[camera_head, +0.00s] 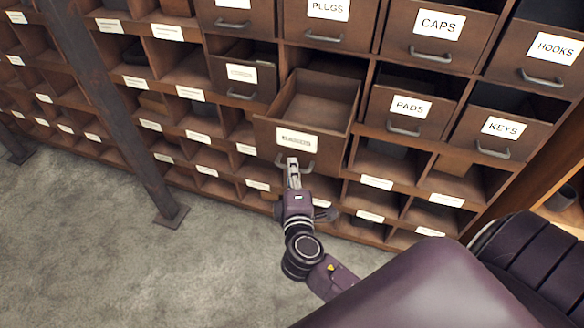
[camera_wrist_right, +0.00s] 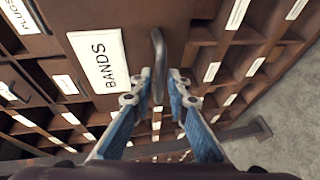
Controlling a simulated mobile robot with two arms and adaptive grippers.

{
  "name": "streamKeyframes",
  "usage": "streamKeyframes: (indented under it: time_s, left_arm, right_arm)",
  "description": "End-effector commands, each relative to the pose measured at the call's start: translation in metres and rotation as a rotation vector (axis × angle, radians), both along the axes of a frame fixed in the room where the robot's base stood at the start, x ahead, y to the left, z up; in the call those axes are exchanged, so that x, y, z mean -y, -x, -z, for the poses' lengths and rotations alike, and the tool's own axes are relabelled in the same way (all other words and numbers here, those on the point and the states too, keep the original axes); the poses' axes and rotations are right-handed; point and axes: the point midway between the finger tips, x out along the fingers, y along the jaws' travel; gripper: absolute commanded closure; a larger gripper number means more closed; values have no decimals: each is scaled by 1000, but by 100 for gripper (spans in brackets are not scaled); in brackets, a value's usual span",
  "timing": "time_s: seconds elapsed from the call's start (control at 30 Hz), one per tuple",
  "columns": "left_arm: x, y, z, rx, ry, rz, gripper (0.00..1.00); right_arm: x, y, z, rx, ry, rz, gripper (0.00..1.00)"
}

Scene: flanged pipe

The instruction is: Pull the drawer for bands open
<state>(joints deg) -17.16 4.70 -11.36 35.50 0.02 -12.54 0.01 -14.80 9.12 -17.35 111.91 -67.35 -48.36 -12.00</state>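The bands drawer (camera_head: 275,133) stands pulled out of the cabinet in the head view, and its inside looks empty. In the right wrist view its front carries the BANDS label (camera_wrist_right: 98,61) and a curved metal handle (camera_wrist_right: 159,65). My right gripper (camera_head: 292,163) is at this handle, in front of the drawer. In the right wrist view its two blue-padded fingers (camera_wrist_right: 160,76) stand apart, one on each side of the handle. A small gap shows between fingers and handle, so they look open around it. My left gripper is not in view.
The wooden cabinet has other labelled drawers around it: PLUGS (camera_head: 327,20), CAPS (camera_head: 437,24), PADS (camera_head: 410,107), KEYS (camera_head: 502,128) and HOOKS (camera_head: 556,46). Open cubbies lie below. A metal post (camera_head: 110,110) stands at the left. The grey floor (camera_head: 200,270) in front is clear.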

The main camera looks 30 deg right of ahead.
Motion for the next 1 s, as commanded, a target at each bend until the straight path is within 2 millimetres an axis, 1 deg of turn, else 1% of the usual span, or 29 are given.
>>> streamKeyframes:
  time_s: [0.3,0.4,0.5,0.7,1.0]
  left_arm:
    - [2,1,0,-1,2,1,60]
    - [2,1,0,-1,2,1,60]
    - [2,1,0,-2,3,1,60]
    - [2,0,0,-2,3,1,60]
    - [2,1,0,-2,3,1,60]
  right_arm:
    - [-29,59,-10,-6,-4,1,85]
    - [-37,75,-14,-4,-3,0,85]
    - [-43,86,-16,-4,-2,0,85]
    - [-48,96,-19,-1,-2,1,85]
    - [-48,96,-19,-1,-2,0,85]
